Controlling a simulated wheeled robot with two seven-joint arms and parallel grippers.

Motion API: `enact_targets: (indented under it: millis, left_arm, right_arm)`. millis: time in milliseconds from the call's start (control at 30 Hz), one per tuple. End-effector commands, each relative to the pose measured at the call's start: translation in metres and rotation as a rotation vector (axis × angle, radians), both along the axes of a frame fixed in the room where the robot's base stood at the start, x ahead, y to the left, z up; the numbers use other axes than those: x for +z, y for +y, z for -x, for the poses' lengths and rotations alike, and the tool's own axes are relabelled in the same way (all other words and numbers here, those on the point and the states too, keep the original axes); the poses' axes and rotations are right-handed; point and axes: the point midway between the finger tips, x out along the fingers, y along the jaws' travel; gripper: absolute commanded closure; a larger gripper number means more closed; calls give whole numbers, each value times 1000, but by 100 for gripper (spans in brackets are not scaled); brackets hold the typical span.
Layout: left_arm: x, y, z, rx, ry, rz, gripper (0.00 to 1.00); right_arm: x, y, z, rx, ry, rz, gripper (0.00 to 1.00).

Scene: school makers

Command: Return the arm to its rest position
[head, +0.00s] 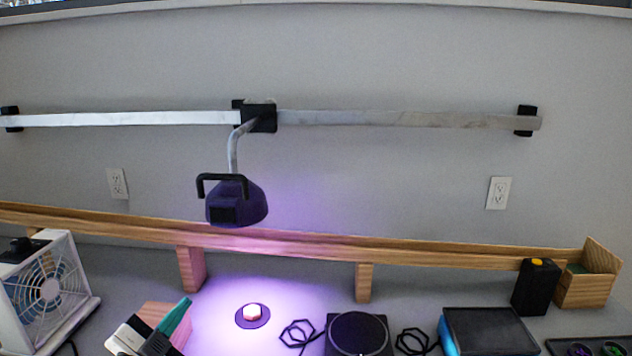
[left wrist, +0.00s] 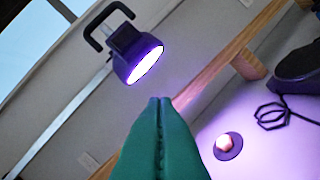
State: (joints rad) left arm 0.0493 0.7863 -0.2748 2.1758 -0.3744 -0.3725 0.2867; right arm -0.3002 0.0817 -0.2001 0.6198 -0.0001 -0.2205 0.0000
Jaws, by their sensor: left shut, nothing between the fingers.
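My right gripper is not in view. A purple lamp (head: 236,203) with a black handle hangs from a wall rail, above and right of my left gripper. The lamp also shows in the left wrist view (left wrist: 137,57), lit, beyond the fingertips and clear of them.
The lamp lights a small pinkish-white piece on a dark disc (head: 253,316). A white fan (head: 45,285) stands at far left. A round-topped black device (head: 358,335), a black-topped box (head: 490,332) and a black case (head: 535,287) are to the right. A wooden shelf (head: 300,245) spans the back.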

Motion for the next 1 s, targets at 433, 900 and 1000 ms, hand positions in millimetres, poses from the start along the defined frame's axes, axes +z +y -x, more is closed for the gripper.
enact_targets:
  millis: [433,900,1000]
  left_arm:
    - [-213,-6,169,509,1001,371,100]
    - [-291,-35,266,593,1456,415,100]
    - [-319,-36,261,595,1466,411,100]
  right_arm:
    - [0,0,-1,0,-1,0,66]
    - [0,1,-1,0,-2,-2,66]
    - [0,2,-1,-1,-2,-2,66]
